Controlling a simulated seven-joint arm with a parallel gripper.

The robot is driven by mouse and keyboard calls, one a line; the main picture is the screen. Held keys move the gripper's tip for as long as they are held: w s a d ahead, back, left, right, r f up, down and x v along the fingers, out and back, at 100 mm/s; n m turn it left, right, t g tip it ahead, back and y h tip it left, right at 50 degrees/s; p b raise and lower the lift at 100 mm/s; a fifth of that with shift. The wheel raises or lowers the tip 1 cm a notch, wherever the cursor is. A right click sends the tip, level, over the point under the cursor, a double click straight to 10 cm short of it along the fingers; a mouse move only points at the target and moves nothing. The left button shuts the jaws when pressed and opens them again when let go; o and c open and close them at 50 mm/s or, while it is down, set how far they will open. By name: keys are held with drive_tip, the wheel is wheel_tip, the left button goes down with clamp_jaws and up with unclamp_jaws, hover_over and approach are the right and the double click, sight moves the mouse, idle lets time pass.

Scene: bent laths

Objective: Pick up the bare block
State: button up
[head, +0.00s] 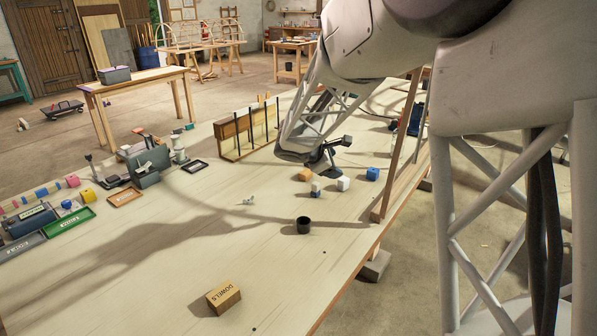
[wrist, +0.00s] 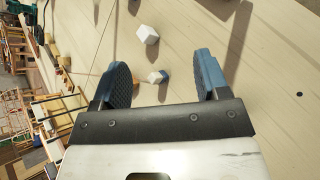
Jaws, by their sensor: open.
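I cannot tell for sure which one is bare. My gripper (head: 335,158) is above the table just behind them. In the wrist view my gripper (wrist: 162,64) is open and empty.
A black cup (head: 303,225) stands in front of the blocks, and a dowels box (head: 223,297) near the front. A wooden rack (head: 238,137) stands left of my gripper. Trays such as a green one (head: 70,225) line the left. The table's middle is largely clear.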

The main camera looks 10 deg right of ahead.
drive_tip(key=w+a+f+n+t, duration=0.25)
drive_tip(key=w+f+n, duration=0.35)
drive_tip(key=w, duration=0.5)
drive_tip(key=n+t, duration=0.2)
drive_tip(key=n, duration=0.3)
approach(306, 171)
drive_tip(key=shift+x, duration=1.15)
drive_tip(key=shift+s+f, duration=0.15)
drive_tip(key=shift+x, duration=1.3)
drive_tip(key=shift+d, duration=0.1)
drive_tip(key=shift+x, duration=2.55)
